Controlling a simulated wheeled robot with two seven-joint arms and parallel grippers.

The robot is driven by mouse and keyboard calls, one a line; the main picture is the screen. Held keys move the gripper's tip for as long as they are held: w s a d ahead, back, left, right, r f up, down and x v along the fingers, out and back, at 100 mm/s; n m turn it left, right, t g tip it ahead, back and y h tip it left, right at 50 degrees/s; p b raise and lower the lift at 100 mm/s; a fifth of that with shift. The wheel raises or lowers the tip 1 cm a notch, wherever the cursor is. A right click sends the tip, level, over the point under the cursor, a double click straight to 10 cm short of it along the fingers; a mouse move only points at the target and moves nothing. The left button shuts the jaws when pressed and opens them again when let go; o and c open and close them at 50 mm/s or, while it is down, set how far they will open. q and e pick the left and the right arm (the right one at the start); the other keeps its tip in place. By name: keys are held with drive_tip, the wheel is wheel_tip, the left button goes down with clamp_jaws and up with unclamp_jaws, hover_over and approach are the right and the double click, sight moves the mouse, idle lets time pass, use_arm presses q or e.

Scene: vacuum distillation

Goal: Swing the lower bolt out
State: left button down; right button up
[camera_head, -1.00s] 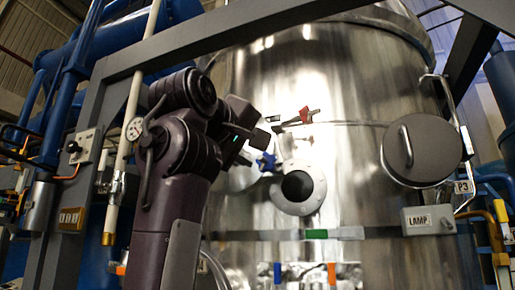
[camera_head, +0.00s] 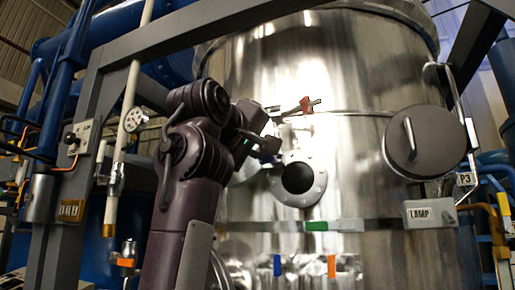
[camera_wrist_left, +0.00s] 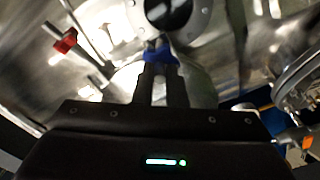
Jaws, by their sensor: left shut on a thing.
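The lower bolt's blue knob (camera_wrist_left: 160,52) sits between the fingertips of my left gripper (camera_wrist_left: 162,72) in the left wrist view. The gripper is shut on it. In the head view my left gripper (camera_head: 270,146) is in front of the vessel wall and hides the blue knob. The upper bolt, with a red knob (camera_head: 306,105), sticks out above and to the right of the gripper. It also shows in the left wrist view (camera_wrist_left: 66,41). A round port with a dark centre (camera_head: 298,178) is just below and right of the gripper. My right gripper is not in view.
The shiny steel vessel (camera_head: 350,140) fills the middle. A round cover with a handle (camera_head: 423,142) and a LAMP box (camera_head: 431,213) are on its right. A pale pipe with a gauge (camera_head: 135,120) stands left of my arm. A grey beam (camera_head: 230,35) crosses above.

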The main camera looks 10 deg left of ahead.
use_arm(q)
drive_tip(key=w+d+n+g+y+p, duration=0.2)
drive_tip(key=d+n+y+p, duration=0.5)
drive_tip(key=y, duration=0.6)
drive_tip(key=shift+d+n+g+y, duration=0.4)
drive_tip(key=shift+d+n, duration=0.8)
drive_tip(key=shift+d, duration=0.5)
drive_tip(key=shift+w, duration=0.15)
drive_tip(key=c, duration=1.5)
unclamp_jaws()
drive_tip(key=shift+d, duration=0.15)
